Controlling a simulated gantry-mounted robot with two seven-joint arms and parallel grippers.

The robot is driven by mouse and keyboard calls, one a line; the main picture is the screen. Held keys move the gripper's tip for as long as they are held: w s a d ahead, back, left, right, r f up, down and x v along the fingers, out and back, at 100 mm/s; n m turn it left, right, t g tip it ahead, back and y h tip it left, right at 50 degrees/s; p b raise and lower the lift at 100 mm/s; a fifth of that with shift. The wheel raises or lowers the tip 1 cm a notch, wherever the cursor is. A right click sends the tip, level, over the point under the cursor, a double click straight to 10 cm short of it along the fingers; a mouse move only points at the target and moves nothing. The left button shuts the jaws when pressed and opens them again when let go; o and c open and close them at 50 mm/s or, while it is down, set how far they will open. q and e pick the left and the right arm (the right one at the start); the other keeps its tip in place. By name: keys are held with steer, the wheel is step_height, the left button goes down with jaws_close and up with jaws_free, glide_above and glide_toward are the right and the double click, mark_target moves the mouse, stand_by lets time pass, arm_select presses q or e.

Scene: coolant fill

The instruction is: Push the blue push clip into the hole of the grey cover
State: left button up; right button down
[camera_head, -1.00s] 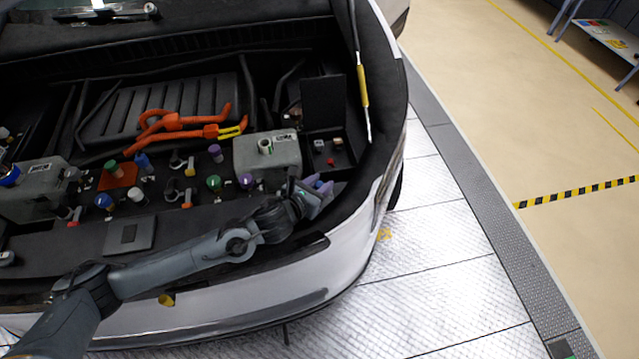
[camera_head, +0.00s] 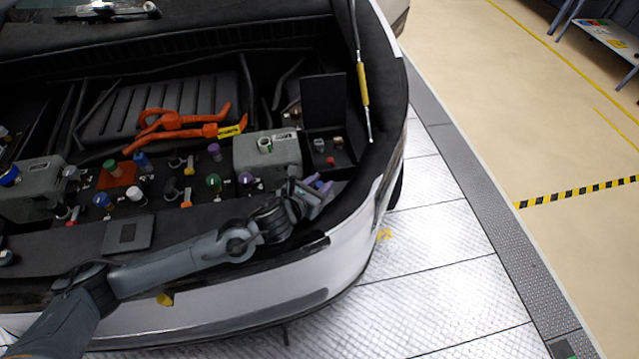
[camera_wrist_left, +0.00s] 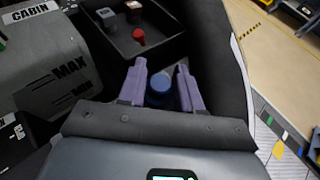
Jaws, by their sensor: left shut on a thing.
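My left gripper (camera_head: 322,187), with purple fingers, is over the front right part of the engine bay, near the bumper edge. In the left wrist view its fingers (camera_wrist_left: 160,72) are shut on the blue push clip (camera_wrist_left: 158,88), whose round blue top shows between them. The clip's lower end is hidden. In the head view the clip cannot be told apart from the fingers. A flat grey cover (camera_head: 128,233) lies on the front panel, left of the gripper and well apart from it. A small dark mark shows on it; I cannot tell if this is the hole. My right gripper is not in view.
A grey tank (camera_head: 268,155) stands behind the gripper, with a black open tray (camera_head: 345,158) holding small parts to its right. Several coloured caps, orange cables (camera_head: 170,122) and a yellow-handled rod (camera_head: 362,88) are around.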

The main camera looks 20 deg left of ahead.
arm_select(q)
steer(key=shift+f, duration=0.3)
steer(key=shift+f, duration=0.1)
steer(key=o, duration=1.1)
steer(key=shift+f, duration=0.1)
